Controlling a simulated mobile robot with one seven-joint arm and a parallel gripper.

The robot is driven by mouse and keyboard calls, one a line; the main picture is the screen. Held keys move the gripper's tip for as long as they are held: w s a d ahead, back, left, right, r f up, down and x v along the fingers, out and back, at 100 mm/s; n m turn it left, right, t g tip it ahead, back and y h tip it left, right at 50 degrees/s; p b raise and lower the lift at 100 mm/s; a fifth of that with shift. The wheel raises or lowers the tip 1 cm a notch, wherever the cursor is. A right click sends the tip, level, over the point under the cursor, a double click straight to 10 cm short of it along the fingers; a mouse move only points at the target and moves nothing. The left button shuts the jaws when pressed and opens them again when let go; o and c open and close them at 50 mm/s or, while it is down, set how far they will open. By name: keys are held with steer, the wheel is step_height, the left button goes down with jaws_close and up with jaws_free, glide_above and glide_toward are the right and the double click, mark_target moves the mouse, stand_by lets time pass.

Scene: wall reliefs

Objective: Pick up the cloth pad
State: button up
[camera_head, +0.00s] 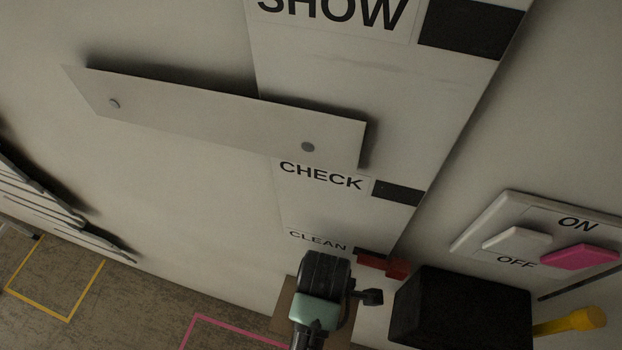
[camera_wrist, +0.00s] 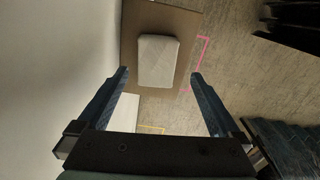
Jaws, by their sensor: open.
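The cloth pad (camera_wrist: 158,60) shows in the wrist view as a pale grey-white rounded rectangle. It lies on a brown board (camera_wrist: 187,25), ahead of my gripper (camera_wrist: 160,75). My gripper is open, with one dark blue finger on each side of the picture. The pad lies between and beyond the fingertips, and nothing is held. I cannot tell the exact gap in depth. In the head view my arm's end is at the bottom centre, in front of a strip of the brown board (camera_head: 284,302); the pad is hidden there.
A black box (camera_head: 460,308) and a yellow handle (camera_head: 575,322) are right of my arm, below an ON/OFF switch plate (camera_head: 490,222). A small red piece (camera_head: 385,265) is close by. A screwed panel (camera_head: 220,115) juts from the wall. The floor has pink and yellow outlines.

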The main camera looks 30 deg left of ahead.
steer(key=shift+d+f, duration=0.2)
steer(key=shift+a+f+p, duration=0.25)
steer(key=shift+f, duration=0.95)
steer(key=shift+a+f+p, duration=0.2)
steer(key=shift+f+p, duration=0.1)
steer(key=shift+f, duration=0.85)
steer(key=shift+a+f+p, duration=0.25)
steer(key=shift+f, duration=0.95)
steer(key=c, duration=1.2)
steer(key=shift+r+b, duration=0.2)
steer(key=shift+b, duration=0.1)
steer(key=shift+s+r, duration=0.1)
steer(key=shift+r, duration=0.2)
step_height(320, 180, up, 6)
steer(key=shift+f+b, duration=0.15)
steer(key=shift+b, duration=0.6)
steer(key=s+d+b, duration=0.1)
steer(key=s, duration=0.5)
steer(key=s+d+b, duration=0.2)
steer(key=s, duration=0.4)
steer(key=s+d+b, duration=0.2)
steer(key=s, duration=0.5)
steer(key=shift+d+r, duration=0.2)
steer(key=shift+d, duration=0.05)
